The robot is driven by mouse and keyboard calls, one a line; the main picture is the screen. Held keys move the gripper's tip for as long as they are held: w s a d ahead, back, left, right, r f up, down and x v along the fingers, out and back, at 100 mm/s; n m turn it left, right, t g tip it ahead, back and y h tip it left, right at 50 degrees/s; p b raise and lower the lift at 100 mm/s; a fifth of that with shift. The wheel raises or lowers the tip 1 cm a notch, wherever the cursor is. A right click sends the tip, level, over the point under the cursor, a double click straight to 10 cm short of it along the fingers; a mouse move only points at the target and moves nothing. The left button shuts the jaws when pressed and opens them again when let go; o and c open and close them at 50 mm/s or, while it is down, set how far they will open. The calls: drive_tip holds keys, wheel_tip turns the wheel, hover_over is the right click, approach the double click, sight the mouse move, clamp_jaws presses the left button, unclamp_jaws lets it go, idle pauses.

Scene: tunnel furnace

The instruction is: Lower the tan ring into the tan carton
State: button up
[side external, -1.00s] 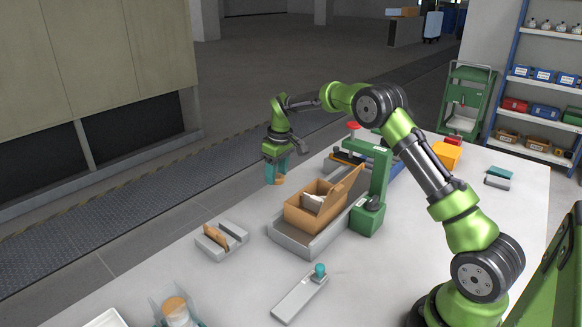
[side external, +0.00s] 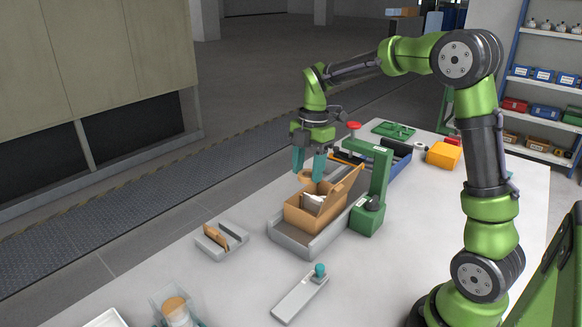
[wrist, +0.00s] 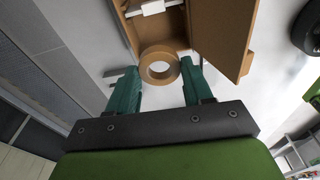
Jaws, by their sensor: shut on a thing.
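The tan ring (wrist: 159,67) is between the two teal fingers of my gripper (wrist: 160,80) in the wrist view. My gripper is shut on it. In the side view my gripper (side external: 309,172) points down just above and behind the carton, with the ring (side external: 305,177) between its fingertips. The tan carton (side external: 300,218) stands open on the grey conveyor bed, its flap raised on the right. Something white lies inside it. In the wrist view the carton (wrist: 123,15) is at the top, and the ring overlaps its near edge in the picture.
A green frame (side external: 372,205) stands right beside the carton. A grey holder (side external: 222,243) with a tan piece is at left. A grey plate (side external: 298,298) with a teal knob lies in front. A blue tray (side external: 392,166) and an orange box (side external: 443,155) stand behind.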

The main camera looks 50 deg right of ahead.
drive_tip(key=shift+f+n, duration=0.1)
drive_tip(key=shift+n, duration=0.2)
drive_tip(key=shift+f, duration=5.5)
drive_tip(key=shift+f, duration=0.4)
drive_tip(key=o, duration=0.9)
drive_tip(key=c, duration=0.4)
drive_tip(key=shift+c, duration=0.2)
drive_tip(key=shift+r, duration=0.3)
drive_tip(key=shift+r, duration=1.1)
